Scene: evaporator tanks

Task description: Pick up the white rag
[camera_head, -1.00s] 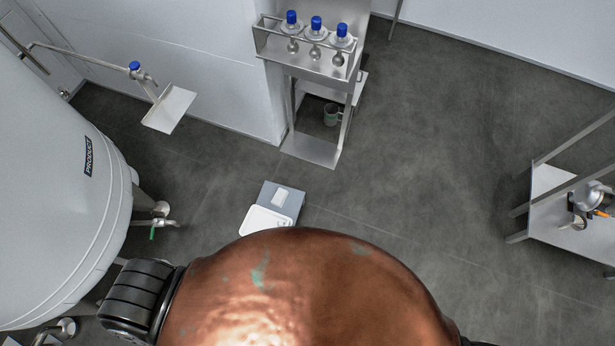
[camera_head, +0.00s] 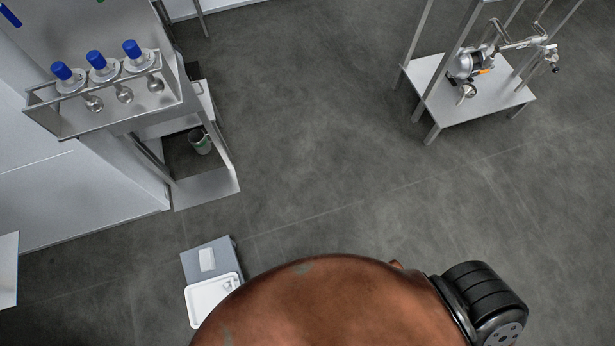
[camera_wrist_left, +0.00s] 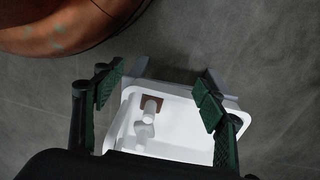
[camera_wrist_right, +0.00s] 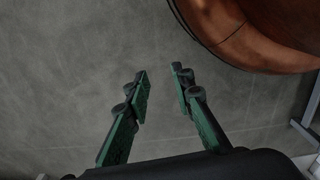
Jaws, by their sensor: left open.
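No cloth is clearly recognisable as the white rag. A small flat white piece (camera_head: 206,260) lies on a grey box top (camera_head: 222,246) in the head view; I cannot tell whether it is the rag. A white tray or basin (camera_head: 205,303) sits beside it. In the left wrist view the white basin (camera_wrist_left: 185,140) holds white rounded shapes (camera_wrist_left: 148,118) and a brown patch. My left gripper (camera_wrist_left: 157,88) is open and empty above this basin, with its fingers on either side. My right gripper (camera_wrist_right: 160,78) is open and empty over bare floor. Neither gripper shows in the head view.
A steel rack (camera_head: 118,115) with blue-capped bottles stands at the upper left, with a mug (camera_head: 199,141) on the floor level below. A steel stand (camera_head: 490,95) with metal fittings is at the upper right. The grey floor (camera_head: 330,150) between them is clear.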

